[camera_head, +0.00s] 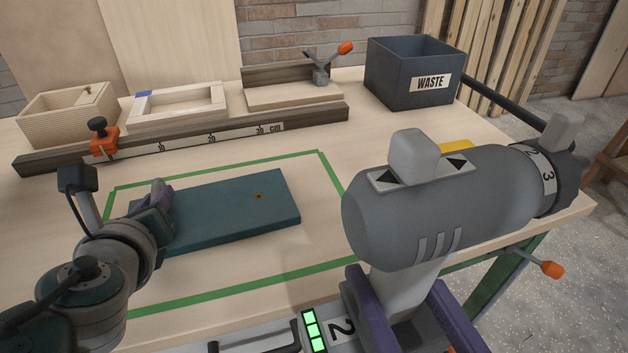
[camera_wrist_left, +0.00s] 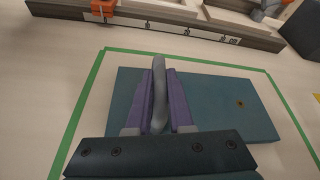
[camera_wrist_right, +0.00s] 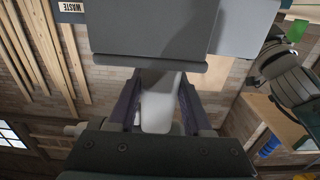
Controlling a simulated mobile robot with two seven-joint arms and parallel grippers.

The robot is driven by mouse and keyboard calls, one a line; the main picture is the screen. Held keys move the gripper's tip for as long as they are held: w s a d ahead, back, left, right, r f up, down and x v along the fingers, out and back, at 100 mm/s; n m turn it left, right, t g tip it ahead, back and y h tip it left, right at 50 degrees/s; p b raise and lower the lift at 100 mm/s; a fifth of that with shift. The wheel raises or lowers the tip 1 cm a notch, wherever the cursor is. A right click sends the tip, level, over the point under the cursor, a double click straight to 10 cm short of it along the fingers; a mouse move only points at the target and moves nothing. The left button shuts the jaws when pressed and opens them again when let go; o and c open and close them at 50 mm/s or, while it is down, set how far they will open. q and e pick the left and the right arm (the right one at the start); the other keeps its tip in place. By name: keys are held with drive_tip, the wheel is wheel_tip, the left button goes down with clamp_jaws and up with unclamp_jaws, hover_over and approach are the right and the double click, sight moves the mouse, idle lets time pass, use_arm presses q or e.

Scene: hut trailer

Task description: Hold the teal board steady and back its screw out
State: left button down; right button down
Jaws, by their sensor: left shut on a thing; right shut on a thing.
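The teal board (camera_head: 225,215) lies flat on the bench inside a green outline. Its screw (camera_head: 258,196) shows as a small brownish spot on top, also in the left wrist view (camera_wrist_left: 241,103). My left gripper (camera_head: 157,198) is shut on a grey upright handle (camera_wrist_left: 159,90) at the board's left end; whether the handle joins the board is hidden. My right gripper (camera_wrist_right: 158,105) is shut on the grip of a big grey power driver (camera_head: 440,210), held up in front of the bench. The driver's dark chuck end (camera_head: 568,180) points right, away from the screw. No bit shows.
A dark WASTE bin (camera_head: 412,75) stands at the back right. A ruler rail (camera_head: 200,140) with an orange clamp (camera_head: 103,140) runs behind the board, with wooden trays beyond. The driver hides part of the bench's right side and a yellow item (camera_head: 455,146).

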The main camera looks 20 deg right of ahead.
drive_tip(key=w+f, duration=0.2)
drive_tip(key=w, duration=1.2)
drive_tip(key=shift+w+f, duration=0.4)
drive_tip(key=shift+f, duration=0.1)
drive_tip(key=c, duration=0.8)
unclamp_jaws()
drive_tip(key=shift+f, duration=0.25)
drive_tip(key=o, duration=0.5)
drive_tip(key=shift+s, duration=0.15)
